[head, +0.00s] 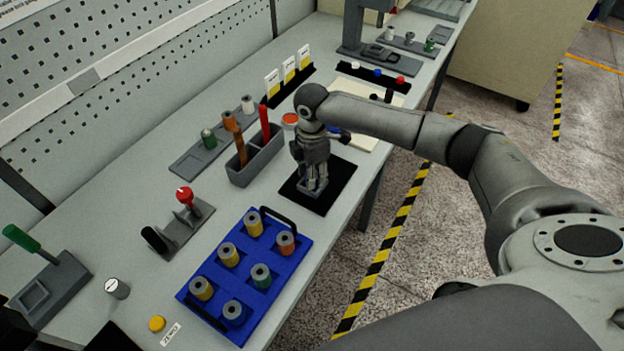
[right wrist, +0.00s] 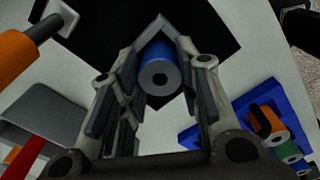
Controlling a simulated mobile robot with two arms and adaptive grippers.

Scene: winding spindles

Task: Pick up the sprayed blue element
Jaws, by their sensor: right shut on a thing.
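My right gripper (head: 314,190) points down over a black mat (head: 340,182) on the workbench. In the right wrist view the right gripper (right wrist: 160,45) is shut on a blue cylindrical element (right wrist: 160,73) with a hole in its end. The element lies between the two fingers over the black mat; I cannot tell whether it touches the mat. In the head view the fingers mostly hide it. My left gripper is not in view.
A blue tray (head: 229,282) holds several yellow, orange, green and blue spindles; it has black handles. A grey tool box (head: 262,163) with orange and red-handled tools stands just left of my right gripper. A red-knobbed fixture (head: 185,197) stands further left. The bench's front edge is close.

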